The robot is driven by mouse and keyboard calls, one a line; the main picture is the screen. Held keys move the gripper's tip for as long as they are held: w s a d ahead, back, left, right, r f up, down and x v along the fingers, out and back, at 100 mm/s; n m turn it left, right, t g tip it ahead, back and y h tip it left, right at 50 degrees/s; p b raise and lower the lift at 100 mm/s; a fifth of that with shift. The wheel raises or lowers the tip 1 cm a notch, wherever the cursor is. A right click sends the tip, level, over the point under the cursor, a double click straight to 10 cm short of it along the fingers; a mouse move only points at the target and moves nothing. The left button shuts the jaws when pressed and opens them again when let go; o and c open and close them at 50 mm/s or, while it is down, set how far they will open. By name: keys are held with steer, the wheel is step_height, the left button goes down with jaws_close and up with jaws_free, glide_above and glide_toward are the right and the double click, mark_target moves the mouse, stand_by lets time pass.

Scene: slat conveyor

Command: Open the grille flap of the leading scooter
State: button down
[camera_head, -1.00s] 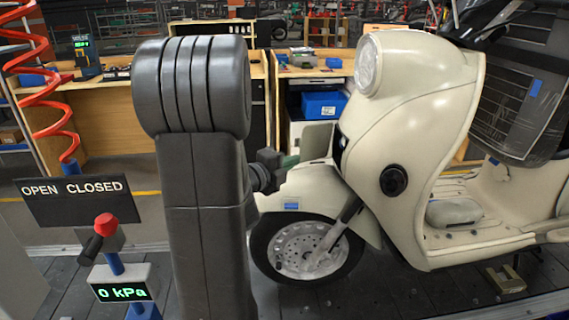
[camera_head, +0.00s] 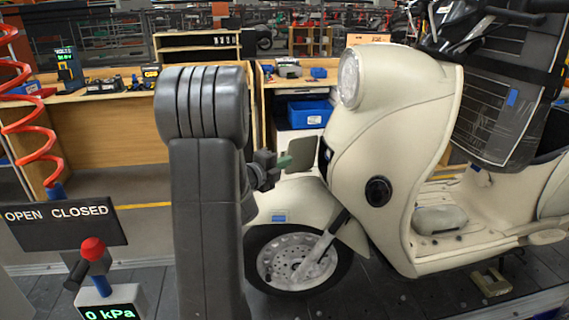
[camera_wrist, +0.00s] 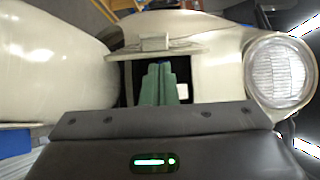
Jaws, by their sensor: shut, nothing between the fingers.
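The cream scooter (camera_head: 395,130) faces left. Its grille flap (camera_head: 299,154) stands out from the front below the headlight, swung open. In the wrist view the flap (camera_wrist: 155,43) shows as a cream plate with a small raised tab, beside a dark opening (camera_wrist: 129,78) in the scooter's front. My gripper (camera_head: 287,161) has green fingers, shut and empty, with the tips overlapping the flap in the head view. In the wrist view my gripper (camera_wrist: 158,80) points at the opening. I cannot tell whether the fingers touch the flap.
The front fender (camera_head: 290,203) and wheel (camera_head: 297,258) lie just below my gripper. The headlight (camera_head: 349,80) is above. A post with an OPEN/CLOSED sign (camera_head: 62,223) and red-knobbed lever stands at left. Workbenches (camera_head: 110,125) stand behind.

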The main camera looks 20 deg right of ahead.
mark_target(286, 154)
steer(key=shift+w+a+r+p, duration=0.1)
steer(key=shift+w+p, duration=0.05)
steer(key=shift+p, duration=0.15)
steer(key=w+g+p, duration=0.1)
steer(key=m+g+p, duration=0.1)
steer(key=p, duration=0.1)
steer(key=w+m+g+p, duration=0.1)
steer(key=shift+w+a+r+h+p, duration=0.25)
steer(key=shift+w+a+h+p, duration=0.1)
steer(key=shift+h+p, duration=0.05)
steer(key=shift+w+d+f+m+g+h+p, duration=0.15)
steer(key=shift+w+m+g+p, duration=0.45)
steer(key=shift+w+p, duration=0.65)
steer(key=shift+w+d+f+m+g+h+p, duration=0.15)
steer(key=shift+w+m+g+p, duration=0.15)
steer(key=shift+w+g+p, duration=0.75)
steer(key=shift+w+t, duration=0.25)
steer(key=shift+w, duration=0.1)
steer(key=shift+a, duration=0.1)
